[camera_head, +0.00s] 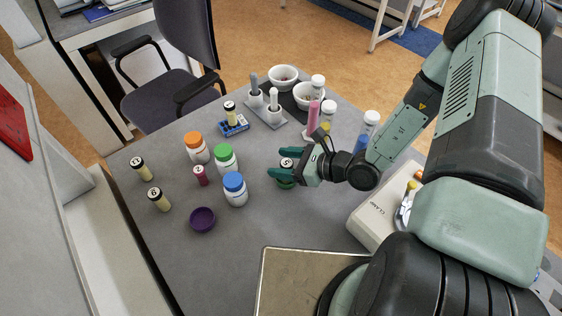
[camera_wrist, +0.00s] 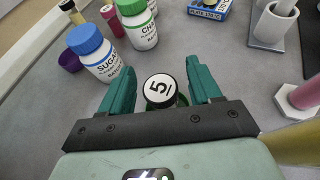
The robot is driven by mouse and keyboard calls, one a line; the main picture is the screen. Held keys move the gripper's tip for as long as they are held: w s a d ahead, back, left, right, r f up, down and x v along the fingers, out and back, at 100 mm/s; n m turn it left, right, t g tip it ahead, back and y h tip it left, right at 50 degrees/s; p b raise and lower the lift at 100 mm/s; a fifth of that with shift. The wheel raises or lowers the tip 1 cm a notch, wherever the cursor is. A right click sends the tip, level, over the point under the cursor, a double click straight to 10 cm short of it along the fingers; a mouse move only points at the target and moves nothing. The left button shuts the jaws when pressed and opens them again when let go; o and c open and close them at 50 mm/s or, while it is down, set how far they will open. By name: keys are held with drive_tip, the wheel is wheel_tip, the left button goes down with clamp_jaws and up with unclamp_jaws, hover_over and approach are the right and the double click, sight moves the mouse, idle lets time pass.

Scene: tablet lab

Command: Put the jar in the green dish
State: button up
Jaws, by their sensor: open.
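A small jar with a black rim and a white lid marked "5" (camera_head: 287,163) sits at the green dish (camera_head: 286,184) and appears to stand in it. In the wrist view the lid (camera_wrist: 159,88) lies between my fingers, with a little of the green dish (camera_wrist: 183,100) showing beside it. My gripper (camera_head: 281,163) is open around the jar, one teal finger on each side, and gaps show between fingers and lid in the wrist view (camera_wrist: 160,68). The jar's body and its base are mostly hidden.
Orange-, green- and blue-capped bottles (camera_head: 235,189), a purple dish (camera_head: 203,219) and a small red jar (camera_head: 200,176) stand to the left. Two cream jars (camera_head: 159,200) stand farther left. A blue rack (camera_head: 233,125), grey holder (camera_head: 267,112) and white bowls (camera_head: 284,77) are behind.

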drive_tip(key=v, duration=1.1)
